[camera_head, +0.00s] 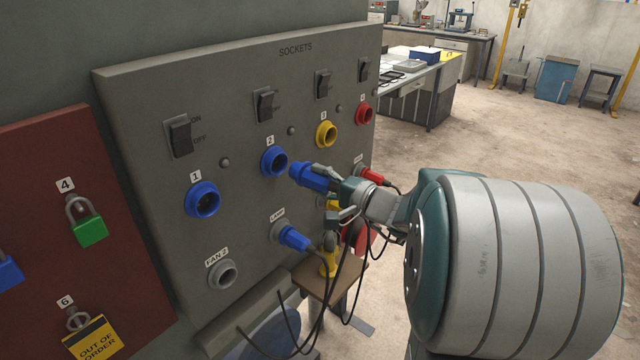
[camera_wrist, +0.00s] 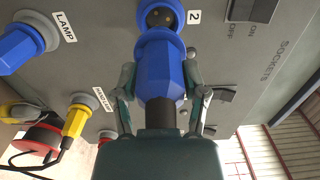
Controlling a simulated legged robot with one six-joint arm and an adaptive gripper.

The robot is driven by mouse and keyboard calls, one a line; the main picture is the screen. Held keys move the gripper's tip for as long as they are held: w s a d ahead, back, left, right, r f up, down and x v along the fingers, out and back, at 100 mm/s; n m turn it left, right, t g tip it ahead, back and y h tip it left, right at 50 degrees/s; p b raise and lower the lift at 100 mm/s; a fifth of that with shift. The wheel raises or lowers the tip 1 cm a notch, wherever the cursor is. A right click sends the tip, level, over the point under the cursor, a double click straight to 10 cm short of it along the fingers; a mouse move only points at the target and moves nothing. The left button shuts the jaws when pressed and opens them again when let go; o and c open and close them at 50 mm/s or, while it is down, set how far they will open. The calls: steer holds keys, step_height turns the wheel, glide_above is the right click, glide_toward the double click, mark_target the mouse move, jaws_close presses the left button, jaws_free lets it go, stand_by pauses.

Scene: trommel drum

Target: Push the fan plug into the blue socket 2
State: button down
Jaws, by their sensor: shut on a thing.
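My gripper (camera_head: 338,186) is shut on a blue plug (camera_head: 308,177) and holds it off the grey panel. The plug's front points left toward blue socket 2 (camera_head: 274,161), with a small gap between them in the head view. In the wrist view the plug (camera_wrist: 158,78) lies between my two fingers (camera_wrist: 160,92), with its dark rear end toward my palm. Socket 2 (camera_wrist: 160,18) shows just beyond its front, and its dark opening is partly visible. Whether the plug is exactly lined up with the opening I cannot tell.
Blue socket 1 (camera_head: 202,199) is empty. Below, a blue plug (camera_head: 292,238) sits at the LAMP socket, and the FAN 2 socket (camera_head: 222,274) is empty. Black cables (camera_head: 318,310) hang below my gripper near a small stool (camera_head: 318,284). Yellow socket 3 (camera_head: 326,134) is farther right.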

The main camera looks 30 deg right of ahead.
mark_target(297, 172)
steer(key=shift+x, duration=0.8)
steer(key=shift+w+a, duration=1)
steer(key=shift+w, duration=0.15)
steer(key=shift+w+d, duration=0.2)
steer(key=shift+d, duration=0.1)
steer(key=shift+a, duration=0.2)
steer(key=shift+d+r, duration=0.1)
steer(key=shift+d, duration=0.1)
steer(key=shift+a, duration=0.15)
steer(key=shift+w+a, duration=0.1)
steer(key=shift+w, duration=0.25)
steer(key=shift+c, duration=0.2)
jaws_free()
